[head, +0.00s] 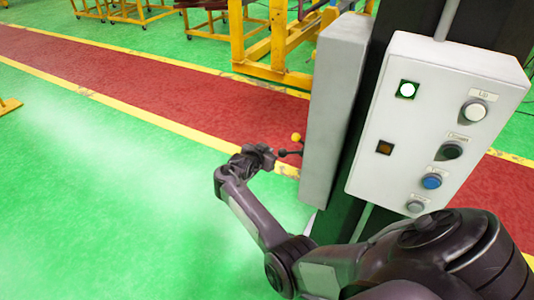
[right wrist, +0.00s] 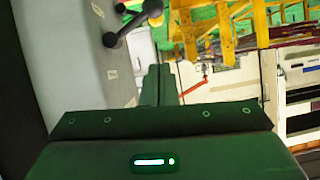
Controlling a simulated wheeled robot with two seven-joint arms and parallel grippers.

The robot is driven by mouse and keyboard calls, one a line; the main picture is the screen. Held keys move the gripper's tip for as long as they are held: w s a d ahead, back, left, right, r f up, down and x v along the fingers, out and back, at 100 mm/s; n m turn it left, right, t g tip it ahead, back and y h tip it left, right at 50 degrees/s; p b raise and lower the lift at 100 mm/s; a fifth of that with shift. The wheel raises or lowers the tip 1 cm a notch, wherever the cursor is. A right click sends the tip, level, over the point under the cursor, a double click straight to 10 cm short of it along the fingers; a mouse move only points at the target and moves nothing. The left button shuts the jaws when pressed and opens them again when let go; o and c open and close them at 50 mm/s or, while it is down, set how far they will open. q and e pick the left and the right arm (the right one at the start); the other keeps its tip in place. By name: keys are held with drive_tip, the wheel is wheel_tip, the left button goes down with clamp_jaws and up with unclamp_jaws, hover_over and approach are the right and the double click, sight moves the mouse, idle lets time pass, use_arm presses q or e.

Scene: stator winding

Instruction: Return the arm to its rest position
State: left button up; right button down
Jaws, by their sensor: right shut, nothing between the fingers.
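My right arm reaches in from the lower right of the head view, bent at the elbow. Its gripper (head: 266,157) is shut and empty, beside the grey cabinet and close to a small lever with a dark knob (head: 283,153) and a yellow knob (head: 296,137). I cannot tell whether it touches the lever. In the right wrist view, the shut fingers (right wrist: 159,84) point away from the camera, and the dark lever (right wrist: 122,32) is above and left of them. My left gripper is not in view.
Yellow frames (head: 275,45) stand at the back.

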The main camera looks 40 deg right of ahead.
drive_tip(key=s+a+f+n+y, duration=0.2)
drive_tip(key=s+a+f+n, duration=0.3)
drive_tip(key=f, duration=0.5)
drive_tip(key=s+a+f+n+y, duration=0.25)
drive_tip(key=s+f, duration=0.35)
drive_tip(key=f, duration=0.4)
drive_tip(key=s+a+f+n+y, duration=0.2)
drive_tip(key=s+a+f+n, duration=0.3)
drive_tip(key=f, duration=0.5)
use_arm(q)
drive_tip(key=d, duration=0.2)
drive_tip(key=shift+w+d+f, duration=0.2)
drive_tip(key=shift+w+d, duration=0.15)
use_arm(e)
drive_tip(key=s+a+f+n+g+y, duration=0.1)
drive_tip(key=s+a+f, duration=0.2)
drive_tip(key=s, duration=0.9)
drive_tip(key=s+a+f+n+g+y, duration=0.1)
drive_tip(key=s+a+f+g+y, duration=0.1)
drive_tip(key=s+f, duration=0.4)
drive_tip(key=s+a+f+n+g+y, duration=0.1)
drive_tip(key=s+a+f, duration=0.4)
drive_tip(key=s, duration=1.2)
drive_tip(key=shift+s+n+g+y, duration=0.3)
drive_tip(key=shift+n+y, duration=0.25)
drive_tip(key=shift+a, duration=0.15)
